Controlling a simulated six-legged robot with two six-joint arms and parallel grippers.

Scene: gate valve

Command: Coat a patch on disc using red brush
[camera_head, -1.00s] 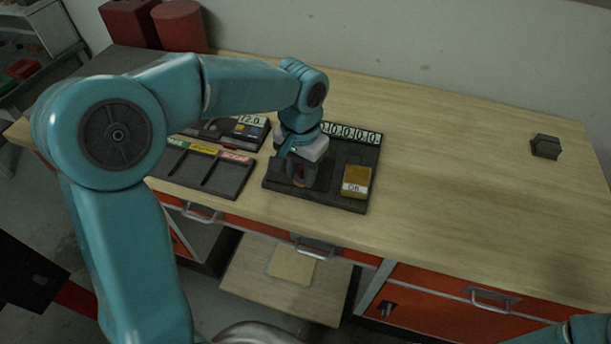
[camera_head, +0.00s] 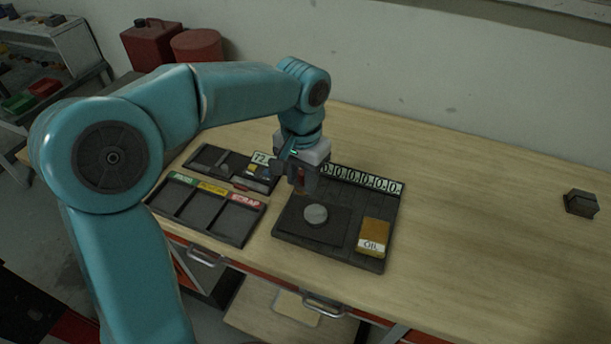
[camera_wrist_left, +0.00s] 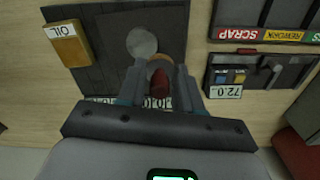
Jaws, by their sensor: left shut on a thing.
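The grey disc (camera_head: 316,214) lies on a dark square pad on the board and shows fully; it is also in the left wrist view (camera_wrist_left: 142,42). My left gripper (camera_head: 301,186) points down just behind the disc, near the number strip. It is shut on the red brush (camera_wrist_left: 160,90), whose red body sits between the fingers and whose tan end (camera_wrist_left: 158,66) shows beside the disc's edge in the wrist view. I cannot tell if the brush touches anything. In the head view the fingers mostly hide the brush. My right gripper is not in view.
An oil block (camera_head: 374,238) sits on the board (camera_head: 376,202) right of the disc. A three-slot tray (camera_head: 240,232) with coloured labels and a smaller tray (camera_head: 205,156) stand to the left. A dark block (camera_head: 580,203) lies far right. The right tabletop is mostly clear.

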